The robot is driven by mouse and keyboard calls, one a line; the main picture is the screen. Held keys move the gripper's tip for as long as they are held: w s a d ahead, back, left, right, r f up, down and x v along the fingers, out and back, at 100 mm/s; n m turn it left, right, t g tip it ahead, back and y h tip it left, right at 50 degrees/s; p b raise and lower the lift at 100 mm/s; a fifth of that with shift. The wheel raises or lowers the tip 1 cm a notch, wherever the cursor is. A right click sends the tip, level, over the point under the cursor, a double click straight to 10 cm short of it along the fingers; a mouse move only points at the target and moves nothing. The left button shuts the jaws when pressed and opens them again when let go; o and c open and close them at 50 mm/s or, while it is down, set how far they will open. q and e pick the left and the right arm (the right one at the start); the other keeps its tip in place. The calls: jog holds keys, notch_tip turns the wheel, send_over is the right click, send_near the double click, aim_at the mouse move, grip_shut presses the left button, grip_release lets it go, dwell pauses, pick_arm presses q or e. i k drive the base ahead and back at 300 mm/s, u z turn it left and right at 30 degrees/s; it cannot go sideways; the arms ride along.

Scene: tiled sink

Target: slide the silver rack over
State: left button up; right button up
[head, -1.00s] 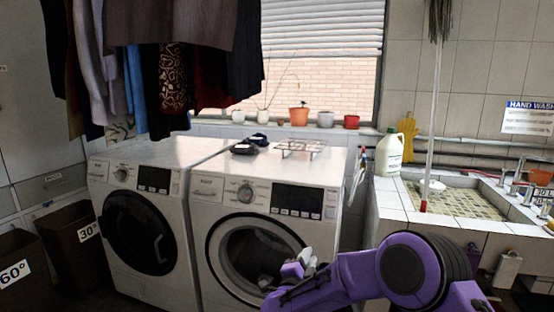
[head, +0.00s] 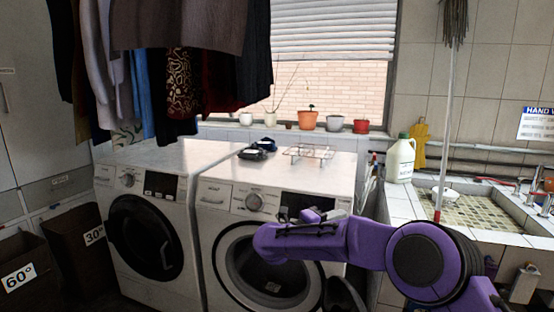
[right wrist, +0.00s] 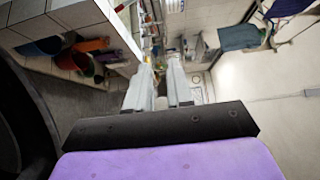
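The silver rack (head: 309,153) is a low wire frame lying on top of the right washing machine (head: 222,166), toward its back right. My right gripper (head: 299,216) is in front of that machine, near its control panel, below and apart from the rack. In the right wrist view my right gripper (right wrist: 160,68) shows two pale fingers with a narrow gap and nothing between them. The rack cannot be made out in the right wrist view. My left gripper is out of view.
Dark items (head: 257,150) lie left of the rack. Clothes (head: 190,70) hang above the left machine. Potted plants (head: 308,119) line the sill behind. A white jug (head: 400,160) and a mop (head: 447,110) stand right, by the tiled sink (head: 480,211).

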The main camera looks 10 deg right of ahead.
aim_at(299, 154)
jog(key=z, duration=0.05)
jog(key=i, duration=1.85)
